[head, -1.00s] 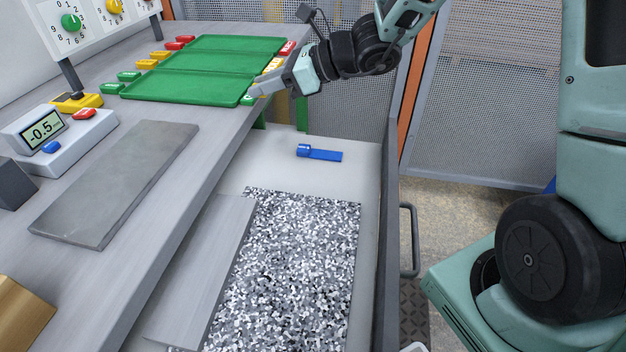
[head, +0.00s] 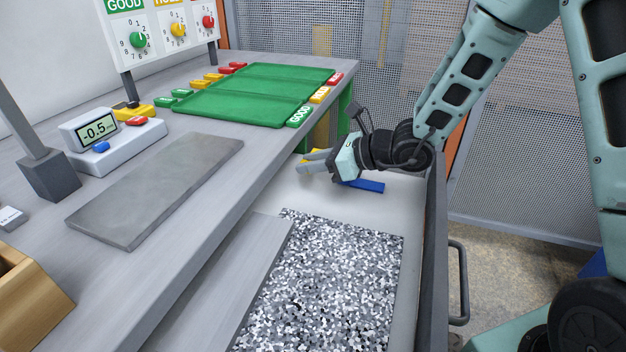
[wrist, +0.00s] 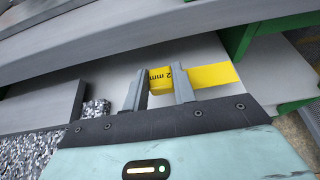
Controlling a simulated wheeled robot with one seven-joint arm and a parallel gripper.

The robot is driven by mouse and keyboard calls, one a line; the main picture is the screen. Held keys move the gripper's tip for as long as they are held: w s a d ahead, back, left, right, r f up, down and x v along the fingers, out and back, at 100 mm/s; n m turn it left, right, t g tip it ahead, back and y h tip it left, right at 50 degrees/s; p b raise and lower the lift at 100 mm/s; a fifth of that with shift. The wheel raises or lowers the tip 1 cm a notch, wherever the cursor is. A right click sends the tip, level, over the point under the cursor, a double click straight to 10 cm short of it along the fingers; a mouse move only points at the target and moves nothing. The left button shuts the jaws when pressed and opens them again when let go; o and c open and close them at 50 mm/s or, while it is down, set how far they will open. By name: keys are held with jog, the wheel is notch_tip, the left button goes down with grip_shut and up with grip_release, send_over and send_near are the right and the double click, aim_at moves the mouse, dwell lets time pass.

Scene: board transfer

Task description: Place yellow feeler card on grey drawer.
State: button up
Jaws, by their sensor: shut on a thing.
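The yellow feeler card (wrist: 213,76), marked 2 mm, is between the fingers of my gripper (wrist: 158,88) in the wrist view and sticks out to the right. In the head view only a small yellow bit of the card (head: 308,154) shows behind my gripper (head: 312,162). My gripper is shut on the card, low over the far part of the open grey drawer (head: 317,198). The pale drawer floor (wrist: 205,48) lies behind the card in the wrist view. I cannot tell whether the card touches it.
A blue card (head: 366,186) lies in the drawer beside my gripper, partly hidden. A speckled mat (head: 325,280) and a grey panel (head: 215,290) fill the near part. The bench edge overhangs the drawer's left. Green trays (head: 240,105) stand on the bench above.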

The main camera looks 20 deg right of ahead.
aim_at(313, 187)
jog(key=shift+f+b, duration=0.3)
jog(key=shift+f, duration=1.65)
jog(key=shift+f, duration=0.15)
jog(key=o, duration=1)
jog(key=shift+o, duration=0.2)
